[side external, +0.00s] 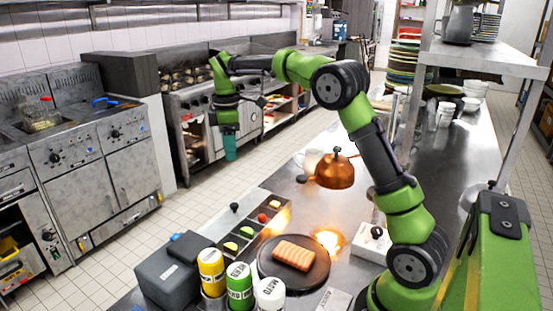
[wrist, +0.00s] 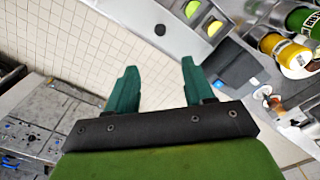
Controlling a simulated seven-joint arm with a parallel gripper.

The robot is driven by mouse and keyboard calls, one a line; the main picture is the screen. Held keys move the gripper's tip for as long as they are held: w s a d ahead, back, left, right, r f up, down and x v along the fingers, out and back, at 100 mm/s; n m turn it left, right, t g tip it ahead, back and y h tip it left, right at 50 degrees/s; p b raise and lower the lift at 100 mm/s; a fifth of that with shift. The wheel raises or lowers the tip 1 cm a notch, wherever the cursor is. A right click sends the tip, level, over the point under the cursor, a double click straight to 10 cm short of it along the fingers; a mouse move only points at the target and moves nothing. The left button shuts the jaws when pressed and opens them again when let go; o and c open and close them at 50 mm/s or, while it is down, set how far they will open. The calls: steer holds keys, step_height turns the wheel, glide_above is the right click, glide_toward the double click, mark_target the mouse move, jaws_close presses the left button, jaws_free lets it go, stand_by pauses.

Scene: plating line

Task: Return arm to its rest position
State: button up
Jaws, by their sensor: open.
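My gripper (side external: 231,152) hangs high at the left end of my raised green and black arm in the side external view, pointing down. It is out past the counter's left edge, over the tiled floor. In the wrist view its two teal fingers (wrist: 155,88) stand well apart with nothing between them. Pale floor tiles and the counter's edge show beyond them. My gripper touches nothing that I can see.
On the steel counter (side external: 330,212) are a dark plate (side external: 263,284) with a salmon fillet (side external: 295,254), labelled bottles (side external: 239,285), a grey box (side external: 172,272), a small-compartment tray (side external: 244,222) and a copper lamp (side external: 335,171). A shelf (side external: 485,58) stands right. Stoves (side external: 190,120) line the left.

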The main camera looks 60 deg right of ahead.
steer(key=s+a+m+t, duration=0.2)
steer(key=s+a+m, duration=0.2)
steer(key=s, duration=0.4)
steer(key=s+a+r+m+t+y, duration=0.1)
steer(key=s+a+m, duration=0.3)
steer(key=s, duration=0.4)
steer(key=s+a+m+t+y, duration=0.1)
steer(key=s+a+m+t, duration=0.3)
steer(key=s, duration=0.4)
steer(key=shift+s+a+r+m, duration=0.3)
steer(key=shift+s+a+m, duration=0.15)
steer(key=shift+a, duration=0.5)
